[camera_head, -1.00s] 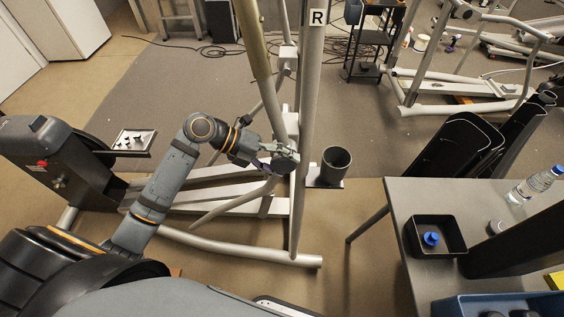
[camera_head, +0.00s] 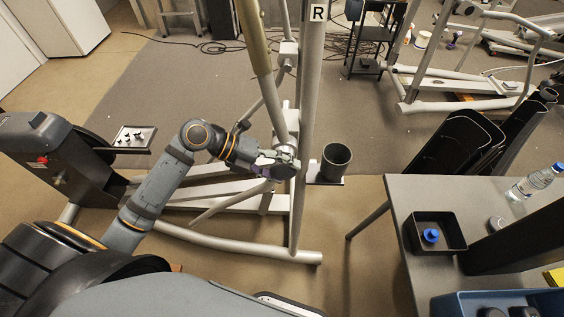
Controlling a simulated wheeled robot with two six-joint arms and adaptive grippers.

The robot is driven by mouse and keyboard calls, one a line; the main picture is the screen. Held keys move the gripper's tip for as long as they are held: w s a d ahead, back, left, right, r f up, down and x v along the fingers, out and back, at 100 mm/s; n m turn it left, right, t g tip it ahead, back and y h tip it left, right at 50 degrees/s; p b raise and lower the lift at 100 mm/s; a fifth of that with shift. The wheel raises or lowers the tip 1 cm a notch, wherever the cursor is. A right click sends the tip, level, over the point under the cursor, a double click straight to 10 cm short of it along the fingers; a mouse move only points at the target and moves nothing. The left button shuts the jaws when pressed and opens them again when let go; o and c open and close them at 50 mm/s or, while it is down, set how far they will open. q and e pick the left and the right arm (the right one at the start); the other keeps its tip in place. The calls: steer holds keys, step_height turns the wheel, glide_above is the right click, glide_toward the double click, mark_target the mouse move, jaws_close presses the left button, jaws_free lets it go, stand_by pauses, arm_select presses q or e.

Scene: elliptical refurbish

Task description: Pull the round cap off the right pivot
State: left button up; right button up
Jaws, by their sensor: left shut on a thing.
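The upright post marked R (camera_head: 318,13) of the elliptical stands in the middle, with a slanted bar (camera_head: 256,50) beside it. My left gripper (camera_head: 286,163) reaches in from the left at the pivot by the lower end of that bar. Its fingers are shut on a small grey round part there, which looks like the round cap (camera_head: 284,172). The fingers cover most of it, and I cannot tell whether it still touches the pivot. My right gripper is not in view.
A dark open cup (camera_head: 336,160) stands on a small bracket just right of the post. A grey table (camera_head: 395,200) at the right bears a black tray (camera_head: 414,238) with a blue-topped item (camera_head: 431,236) and a bottle (camera_head: 535,183). A small parts tray (camera_head: 133,138) is at the left.

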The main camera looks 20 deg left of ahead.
arm_select(q)
steer(key=s, duration=0.1)
steer(key=s+d, duration=0.1)
steer(key=s, duration=0.3)
steer(key=shift+d+p, duration=0.25)
steer(key=shift+p, duration=0.05)
steer(key=shift+w, duration=0.1)
